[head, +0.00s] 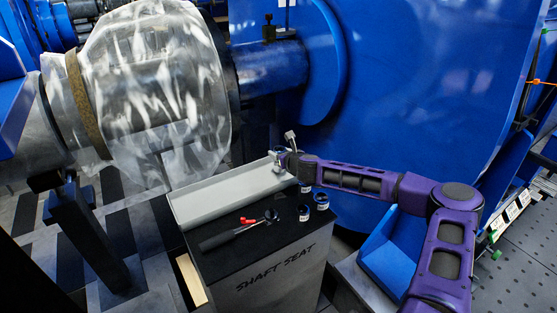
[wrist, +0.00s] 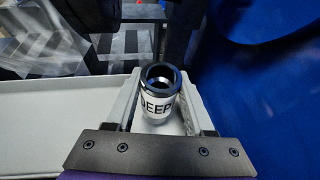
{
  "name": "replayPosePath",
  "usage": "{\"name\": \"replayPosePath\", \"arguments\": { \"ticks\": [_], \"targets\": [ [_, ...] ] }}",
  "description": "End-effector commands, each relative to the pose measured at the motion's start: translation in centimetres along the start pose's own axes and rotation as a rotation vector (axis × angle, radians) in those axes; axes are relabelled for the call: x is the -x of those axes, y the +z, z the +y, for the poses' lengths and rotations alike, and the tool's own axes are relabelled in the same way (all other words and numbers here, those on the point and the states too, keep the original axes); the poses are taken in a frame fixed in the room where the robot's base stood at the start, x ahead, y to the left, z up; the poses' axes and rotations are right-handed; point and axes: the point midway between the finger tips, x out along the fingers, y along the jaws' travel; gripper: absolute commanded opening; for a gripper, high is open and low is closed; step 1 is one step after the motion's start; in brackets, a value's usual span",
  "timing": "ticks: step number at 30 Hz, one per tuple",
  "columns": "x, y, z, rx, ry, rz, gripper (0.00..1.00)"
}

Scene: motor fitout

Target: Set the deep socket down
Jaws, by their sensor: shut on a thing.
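The deep socket (wrist: 158,108) is a short metal cylinder with a dark open top rim and a white band reading "DEEP". It stands roughly upright between the two pale fingers of my gripper (wrist: 160,90), which is shut on it. In the head view my gripper (head: 284,158) is at the far right end of a long light-grey tray (head: 215,197). The same tray shows under the socket in the wrist view (wrist: 50,115). The socket's lower end is hidden, so I cannot tell whether it touches the tray floor.
The tray sits on a dark-topped cabinet (head: 255,287) marked "SHAFT SEAT". Several other sockets (head: 321,200) and a ratchet handle with a red part (head: 240,230) lie on its top. A plastic-wrapped shaft (head: 150,85) and a large blue housing (head: 420,80) stand close behind.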

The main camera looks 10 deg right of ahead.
Motion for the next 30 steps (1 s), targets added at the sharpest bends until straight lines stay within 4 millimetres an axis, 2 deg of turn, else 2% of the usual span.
{"name": "replayPosePath", "arguments": {
  "ticks": [1, 3, 14, 15, 19, 20, 30],
  "targets": [
    [-0.4, -1.0, 0.0, -0.002, 0.001, 0.000, 0.00],
    [-0.7, -1.6, 0.0, -0.002, 0.000, -0.001, 0.00],
    [-0.8, -2.0, 0.0, 0.001, 0.000, -0.001, 0.00],
    [-0.9, -2.1, 0.0, 0.000, 0.000, 0.000, 0.55],
    [-0.8, -2.0, 0.0, 0.000, 0.000, 0.000, 0.79],
    [-0.8, -2.0, 0.0, 0.000, 0.000, 0.000, 0.83],
    [-0.7, -1.6, 0.0, 0.001, -0.001, 0.000, 0.83]
  ]
}}
